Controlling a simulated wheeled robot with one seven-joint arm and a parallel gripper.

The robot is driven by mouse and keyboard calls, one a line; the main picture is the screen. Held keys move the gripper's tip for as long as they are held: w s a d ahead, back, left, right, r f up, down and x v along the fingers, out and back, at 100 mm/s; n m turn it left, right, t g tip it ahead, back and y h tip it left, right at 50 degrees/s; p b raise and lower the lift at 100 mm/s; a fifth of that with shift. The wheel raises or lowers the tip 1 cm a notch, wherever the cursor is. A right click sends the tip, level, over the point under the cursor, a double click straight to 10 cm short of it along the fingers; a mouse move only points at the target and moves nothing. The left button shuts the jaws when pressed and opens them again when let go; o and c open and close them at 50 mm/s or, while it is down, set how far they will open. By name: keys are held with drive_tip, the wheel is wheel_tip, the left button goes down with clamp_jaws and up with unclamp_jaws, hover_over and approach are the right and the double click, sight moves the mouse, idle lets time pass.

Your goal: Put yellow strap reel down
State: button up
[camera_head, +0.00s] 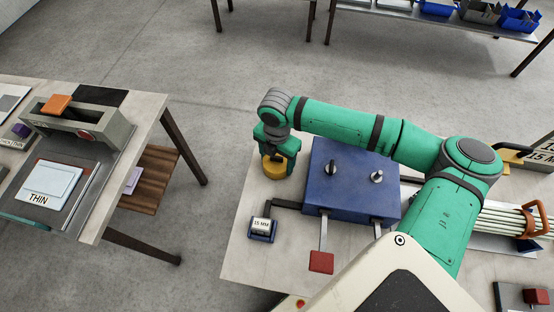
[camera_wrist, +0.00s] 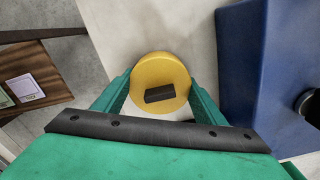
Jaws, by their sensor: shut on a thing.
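The yellow strap reel (camera_head: 274,168) is a round yellow piece at the far left part of the right-hand table. In the wrist view the reel (camera_wrist: 160,72) shows its round face with a dark block on it. My gripper (camera_head: 276,160) is shut on the reel, one finger on each side. It points down next to the left side of the blue box. Whether the reel touches the tabletop cannot be told. The table (camera_head: 245,235) is pale and shows bare around the reel.
A blue box (camera_head: 345,185) with two knobs stands right of my gripper. Another table (camera_head: 150,110) stands left, across a floor gap. Bare tabletop lies left of the box.

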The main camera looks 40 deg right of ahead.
sight(276, 156)
drive_tip(key=shift+f, duration=0.15)
drive_tip(key=o, duration=1.3)
drive_tip(key=shift+c, duration=0.2)
wheel_tip(276, 156, up, 12)
drive_tip(key=shift+r, duration=0.15)
